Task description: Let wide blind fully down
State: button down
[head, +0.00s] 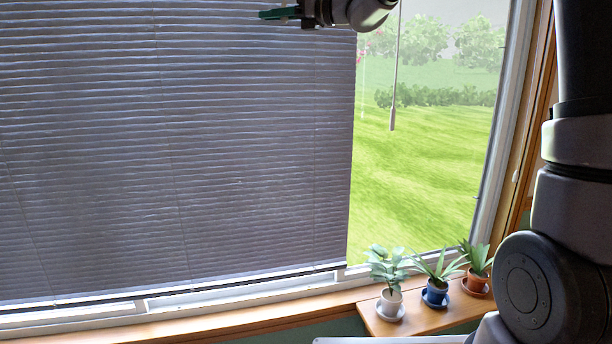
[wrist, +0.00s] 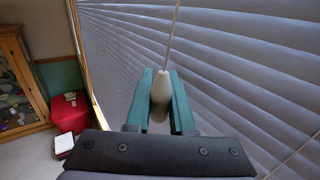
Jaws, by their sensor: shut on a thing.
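The wide blind (head: 180,150) is a broad sheet of grey slats covering the left and middle of the window. Its bottom edge hangs close to the lower window frame, with a thin light strip below it. My gripper (head: 270,13) is at the top of the head view, in front of the blind's upper right. In the wrist view my gripper (wrist: 160,80) is shut on a pale cord knob (wrist: 160,93), held between its green fingers. A thin cord (wrist: 173,42) runs up from the knob, with slats beside it. The blind's top is out of view.
Potted plants in a white pot (head: 390,303), a blue pot (head: 436,293) and a brown pot (head: 475,281) stand on a wooden shelf (head: 412,322) below the uncovered right pane. A red seat (wrist: 69,112) and wooden cabinet (wrist: 20,85) show left in the wrist view.

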jog(key=shift+r, duration=0.45)
notch_tip(320, 180, up, 9)
dwell(0.4)
jog(key=w+d+r, duration=0.1)
jog(key=d+r, duration=0.2)
jog(key=d, duration=0.2)
jog(key=shift+w+r, duration=0.2)
jog(key=shift+r, duration=0.2)
dwell(0.5)
dwell(0.3)
jog(key=c, duration=0.6)
grip_release()
